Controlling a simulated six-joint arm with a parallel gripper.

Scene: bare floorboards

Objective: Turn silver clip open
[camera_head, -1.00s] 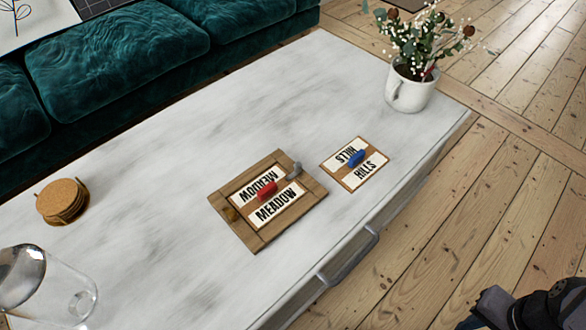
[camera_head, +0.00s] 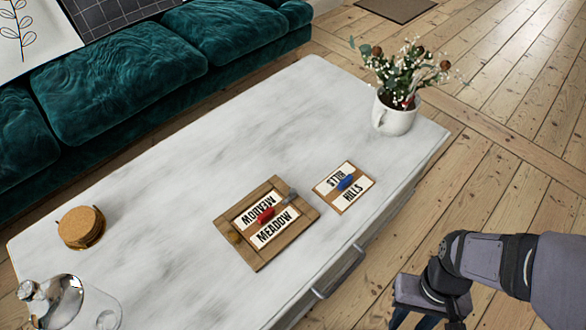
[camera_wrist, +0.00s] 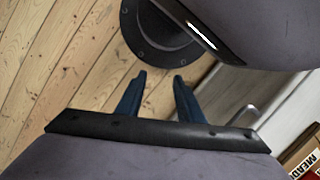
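The silver clip (camera_head: 290,196) is a small grey piece at the upper right side of a wooden frame (camera_head: 256,262) on the white table. A brass-coloured clip (camera_head: 234,238) sits at the frame's left side. The frame holds a white card reading MEADOW (camera_head: 274,229) with a red handle (camera_head: 265,215) across its middle. My gripper (camera_wrist: 158,82) is open and empty, its two blue fingers apart in the wrist view. In the head view it hangs over the floor at the lower right, away from the frame; its fingertips are cut off there.
A smaller STILL HILLS board (camera_head: 358,194) with a blue handle (camera_head: 346,183) lies right of the frame. A white mug of flowers (camera_head: 394,117), cork coasters (camera_head: 80,227) and a glass vessel (camera_head: 65,302) stand on the table (camera_head: 190,180). A drawer handle (camera_head: 338,274) juts from its front.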

